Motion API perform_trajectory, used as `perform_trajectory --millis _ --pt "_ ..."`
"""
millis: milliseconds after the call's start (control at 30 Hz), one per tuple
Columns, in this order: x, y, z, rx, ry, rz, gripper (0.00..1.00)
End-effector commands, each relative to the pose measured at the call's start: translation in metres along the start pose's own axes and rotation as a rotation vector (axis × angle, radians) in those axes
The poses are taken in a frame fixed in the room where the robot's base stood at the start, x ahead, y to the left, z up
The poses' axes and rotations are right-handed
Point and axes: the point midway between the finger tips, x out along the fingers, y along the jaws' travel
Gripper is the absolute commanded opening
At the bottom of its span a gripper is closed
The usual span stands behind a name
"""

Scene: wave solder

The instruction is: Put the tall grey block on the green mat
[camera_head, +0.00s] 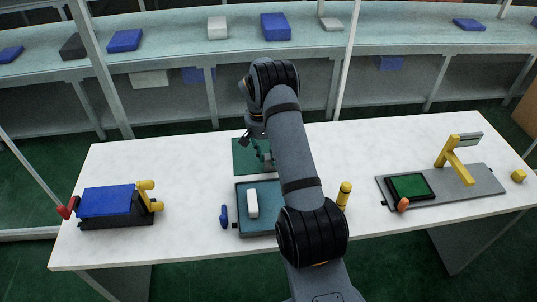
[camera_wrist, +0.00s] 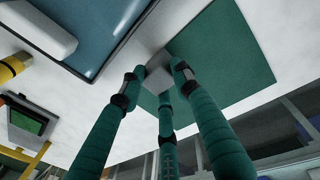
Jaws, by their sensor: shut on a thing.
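The green mat (camera_head: 241,166) lies flat on the white table, behind the blue-grey tray. In the wrist view the mat (camera_wrist: 228,45) fills the upper middle to right. My gripper (camera_head: 265,157) is over the mat, partly hidden by my arm in the head view. In the wrist view my gripper (camera_wrist: 157,76) has its green fingers shut on the grey block (camera_wrist: 157,73), which shows against the mat's edge. I cannot tell whether the block touches the mat. The block is not clearly visible in the head view.
The tray (camera_head: 243,224) holds a white block (camera_head: 252,203) and lies close in front of the mat. A blue object (camera_head: 224,216) and a yellow one (camera_head: 344,192) flank it. A fixture with a green board (camera_head: 409,186) is right; a blue-topped box (camera_head: 105,201) is left.

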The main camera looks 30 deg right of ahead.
Motion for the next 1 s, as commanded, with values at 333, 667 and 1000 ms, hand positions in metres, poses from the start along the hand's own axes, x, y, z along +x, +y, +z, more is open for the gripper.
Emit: perform_trajectory --millis 333,667,1000 --pt "0.003 0.000 0.000 0.000 0.001 0.000 0.00" --pt "0.008 -0.001 0.000 0.000 0.001 0.000 0.00" --pt "0.009 -0.001 0.000 0.000 0.000 0.000 0.43"
